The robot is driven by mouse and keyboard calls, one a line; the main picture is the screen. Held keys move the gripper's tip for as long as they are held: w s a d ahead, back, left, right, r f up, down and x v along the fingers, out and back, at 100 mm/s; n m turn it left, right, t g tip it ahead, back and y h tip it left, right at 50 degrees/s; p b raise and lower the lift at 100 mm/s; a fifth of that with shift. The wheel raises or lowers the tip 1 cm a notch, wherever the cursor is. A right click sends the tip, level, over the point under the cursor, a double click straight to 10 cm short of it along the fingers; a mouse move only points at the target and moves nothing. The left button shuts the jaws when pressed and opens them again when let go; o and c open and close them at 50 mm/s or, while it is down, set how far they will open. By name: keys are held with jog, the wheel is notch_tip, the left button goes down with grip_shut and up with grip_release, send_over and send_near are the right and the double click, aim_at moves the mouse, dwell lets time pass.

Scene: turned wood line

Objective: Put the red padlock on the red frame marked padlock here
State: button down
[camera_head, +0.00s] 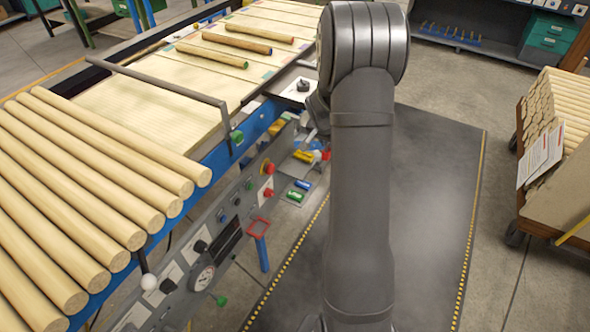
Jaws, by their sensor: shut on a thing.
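The red frame (258,227) is a small red square outline at the front edge of the grey control panel, above a blue post. My gripper (324,147) is mostly hidden behind my own arm, right of the panel. It is shut on a small red thing, which looks like the red padlock (326,155), held up and to the right of the frame, apart from it. The padlock is partly covered, so its shape and tilt are unclear. Any writing on the frame is too small to read.
The control panel (228,215) carries red buttons, knobs and a gauge (202,279). Yellow, blue and green items (300,185) lie beyond it. Thick wooden rods (90,190) fill the left. A dark floor mat (430,200) is clear. A cart of wood (560,130) stands right.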

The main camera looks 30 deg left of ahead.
jog(key=shift+s+a+f, duration=0.15)
jog(key=shift+a+f, duration=1.6)
jog(key=shift+a, duration=0.15)
jog(key=shift+s+a+f, duration=0.2)
jog(key=shift+a+f, duration=1.55)
jog(key=shift+a, duration=0.2)
jog(key=shift+s+a+f, duration=0.15)
jog(key=shift+a+f, duration=1.6)
jog(key=shift+a, duration=0.15)
jog(key=shift+f, duration=0.15)
jog(key=c, duration=1.3)
grip_release()
jog(key=shift+f, duration=0.1)
jog(key=shift+o, duration=0.2)
jog(key=v, duration=1.1)
jog(key=shift+d, duration=0.2)
jog(key=o, duration=0.5)
jog(key=shift+s+r, duration=0.35)
jog(key=shift+r, duration=0.1)
jog(key=shift+c, duration=0.2)
